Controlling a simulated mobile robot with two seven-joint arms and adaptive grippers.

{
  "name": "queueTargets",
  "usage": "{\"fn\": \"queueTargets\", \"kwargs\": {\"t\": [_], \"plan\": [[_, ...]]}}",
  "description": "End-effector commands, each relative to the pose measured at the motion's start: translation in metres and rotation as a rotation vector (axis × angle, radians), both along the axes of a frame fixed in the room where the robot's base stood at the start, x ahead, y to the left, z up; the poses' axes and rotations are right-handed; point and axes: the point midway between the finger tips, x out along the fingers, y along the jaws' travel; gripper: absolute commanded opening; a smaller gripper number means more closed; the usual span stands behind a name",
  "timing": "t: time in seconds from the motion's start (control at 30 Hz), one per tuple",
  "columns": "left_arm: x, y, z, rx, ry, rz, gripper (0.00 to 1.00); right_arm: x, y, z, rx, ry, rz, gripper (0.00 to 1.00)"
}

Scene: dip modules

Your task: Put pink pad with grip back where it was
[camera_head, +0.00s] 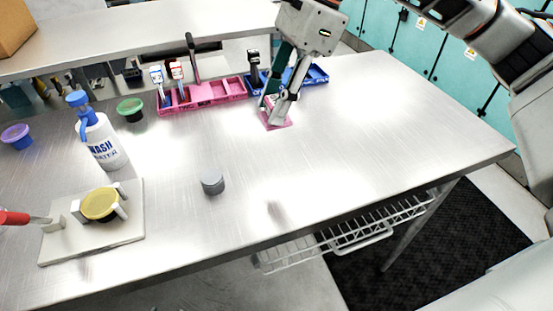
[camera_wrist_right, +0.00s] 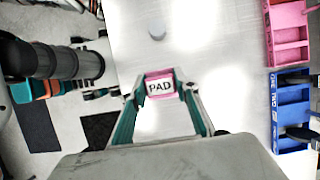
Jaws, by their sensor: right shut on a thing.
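The pink pad (camera_head: 279,126) shows below my right gripper in the head view, at or just above the metal table, in front of the pink and blue trays. In the right wrist view the pad (camera_wrist_right: 160,73) carries a white label reading PAD and sits between the fingertips. My right gripper (camera_head: 271,108) points down and is shut on the pad's grip, which the fingers hide. It also shows in the right wrist view (camera_wrist_right: 160,88). My left gripper is out of view.
A pink tray (camera_head: 215,97) with upright tools and a blue tray (camera_head: 317,75) stand behind. The table's right part is clear.

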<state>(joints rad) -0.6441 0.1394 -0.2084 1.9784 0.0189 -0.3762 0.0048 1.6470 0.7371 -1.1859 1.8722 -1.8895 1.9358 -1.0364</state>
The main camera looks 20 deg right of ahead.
Motion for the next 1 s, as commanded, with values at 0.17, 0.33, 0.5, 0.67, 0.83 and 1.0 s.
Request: {"fn": "queueTargets", "kwargs": {"t": [0.17, 0.33, 0.5, 0.67, 0.83, 1.0], "plan": [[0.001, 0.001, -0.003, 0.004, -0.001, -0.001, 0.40, -0.001, -0.001, -0.046, 0.000, 0.005, 0.000, 0.13], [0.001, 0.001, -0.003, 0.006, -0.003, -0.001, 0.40, -0.001, 0.000, -0.081, 0.001, 0.004, 0.000, 0.13], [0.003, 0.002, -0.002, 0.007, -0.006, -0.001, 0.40, 0.000, 0.000, -0.096, 0.001, 0.000, -0.001, 0.13], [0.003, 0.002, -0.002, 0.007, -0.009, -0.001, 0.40, 0.000, 0.000, -0.106, 0.000, 0.001, -0.001, 0.13], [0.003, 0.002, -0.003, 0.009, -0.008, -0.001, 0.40, -0.001, 0.000, -0.131, 0.001, 0.004, 0.000, 0.13], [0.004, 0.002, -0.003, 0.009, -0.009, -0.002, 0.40, 0.000, 0.000, -0.141, 0.001, -0.001, 0.000, 0.13]]}}
